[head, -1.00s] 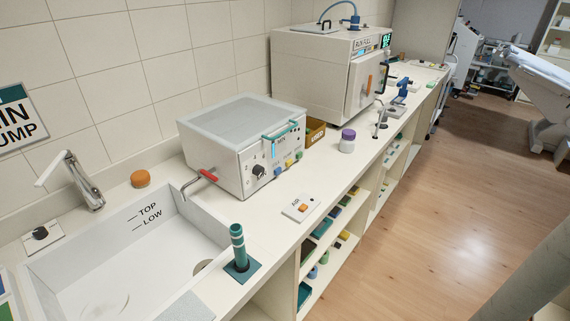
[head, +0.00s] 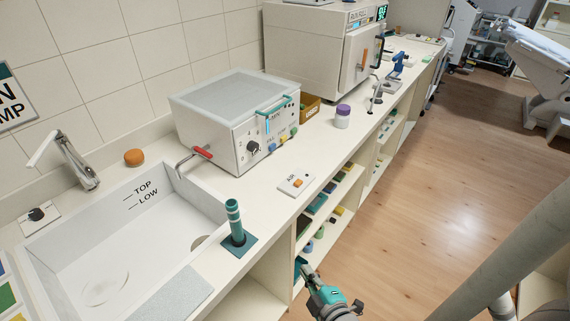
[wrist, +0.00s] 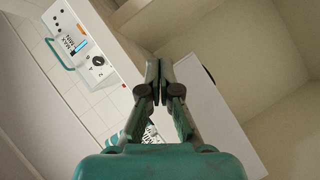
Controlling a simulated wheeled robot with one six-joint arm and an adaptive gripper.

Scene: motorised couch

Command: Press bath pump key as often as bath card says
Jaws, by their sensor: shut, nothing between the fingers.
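The bath unit (head: 235,115) is a white box with a grey lid, standing on the counter. Its front has a dark knob (head: 253,147), a teal handle and several small coloured keys (head: 283,139); I cannot read which key is the pump's. No card with a readable number shows. My gripper (head: 308,270) is shut and empty, low in front of the counter and well apart from the bath unit. In the wrist view my gripper (wrist: 158,70) has its fingertips together, and a white panel with a knob (wrist: 98,60) lies at upper left.
A sink (head: 130,245) with a tap is at left. A teal post (head: 235,220), an AIR plate (head: 296,184), a purple-lidded jar (head: 342,117) and a large white machine (head: 320,50) stand along the counter. Open shelves lie below it.

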